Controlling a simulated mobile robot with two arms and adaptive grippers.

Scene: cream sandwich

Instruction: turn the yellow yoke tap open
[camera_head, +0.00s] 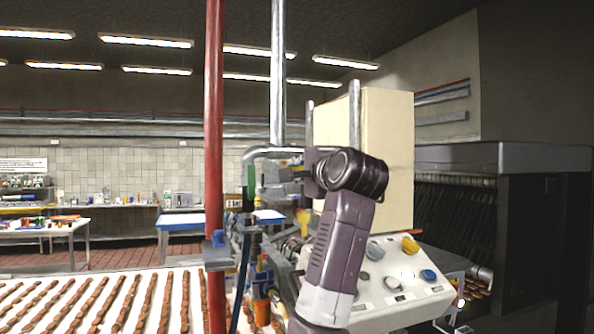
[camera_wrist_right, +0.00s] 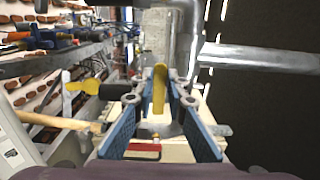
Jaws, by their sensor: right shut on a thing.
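My right arm rises from the bottom of the head view, and its gripper (camera_head: 272,182) reaches left to the upright pipework beside the red post. In the right wrist view the gripper (camera_wrist_right: 160,95) has its blue finger pads on both sides of an upright yellow handle, which I take to be the yellow yoke tap (camera_wrist_right: 160,85). The gripper is shut on it. In the head view my wrist and gripper hide this handle. My left gripper is not in view.
A second yellow handle (camera_wrist_right: 84,85) stands to the left in the wrist view. A red post (camera_head: 214,120), a grey pipe (camera_head: 278,80) and a cream cabinet (camera_head: 385,155) crowd the arm. A control panel (camera_head: 400,285) is below; rows of brown sweets (camera_head: 90,305) lie left.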

